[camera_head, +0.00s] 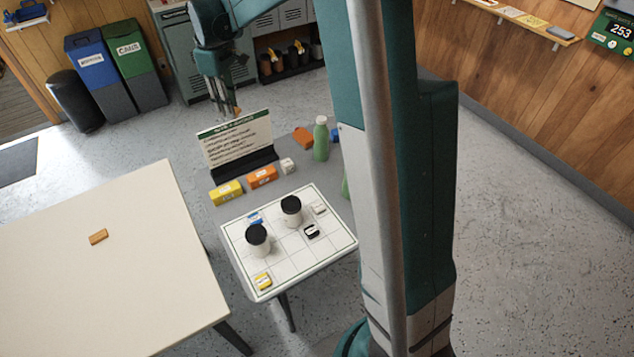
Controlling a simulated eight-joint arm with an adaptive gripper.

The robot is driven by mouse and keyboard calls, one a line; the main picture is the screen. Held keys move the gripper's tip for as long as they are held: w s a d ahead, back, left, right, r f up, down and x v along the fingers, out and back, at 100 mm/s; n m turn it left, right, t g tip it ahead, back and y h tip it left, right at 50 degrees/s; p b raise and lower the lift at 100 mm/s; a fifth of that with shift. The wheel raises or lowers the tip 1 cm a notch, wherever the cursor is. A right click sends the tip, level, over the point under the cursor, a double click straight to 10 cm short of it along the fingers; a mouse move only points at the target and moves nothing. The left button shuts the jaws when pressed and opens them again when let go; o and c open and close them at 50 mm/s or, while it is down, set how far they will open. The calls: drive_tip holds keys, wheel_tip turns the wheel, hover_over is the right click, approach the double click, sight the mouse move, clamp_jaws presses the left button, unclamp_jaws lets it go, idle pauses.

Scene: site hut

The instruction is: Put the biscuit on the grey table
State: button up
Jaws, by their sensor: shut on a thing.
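My gripper (230,101) is at the upper middle, above and behind the sign on the grey table. It is shut on a small tan thing (238,112), which looks like the biscuit; only a little of it shows at the fingertips. The grey table (290,174) is low in the middle, partly hidden by my arm column. It bears a sign (235,143), a yellow box (226,192), an orange box (262,176), a small pale block (288,165) and a green bottle (321,140).
A white gridded board (287,262) at the grey table's front holds two dark-lidded cups and small packets. A cream table (90,290) at left bears a small orange-brown block (98,236). Bins (131,62) and lockers stand behind. Bare grey surface shows between the boxes and bottle.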

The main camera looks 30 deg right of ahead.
drive_tip(key=s+d+m, duration=0.3)
drive_tip(key=s+d, duration=0.3)
drive_tip(key=d, duration=1)
drive_tip(key=s+d+m, duration=0.2)
drive_tip(key=s+d, duration=0.3)
drive_tip(key=d, duration=1)
drive_tip(key=s+d+m, duration=0.3)
drive_tip(key=s+d, duration=0.3)
drive_tip(key=d, duration=1)
wheel_tip(320, 180, down, 18)
drive_tip(key=shift+w+f, duration=0.1)
drive_tip(key=shift+f+b, duration=0.3)
drive_tip(key=shift+f, duration=2.75)
drive_tip(key=shift+f+b, duration=0.35)
drive_tip(key=shift+f, duration=1.5)
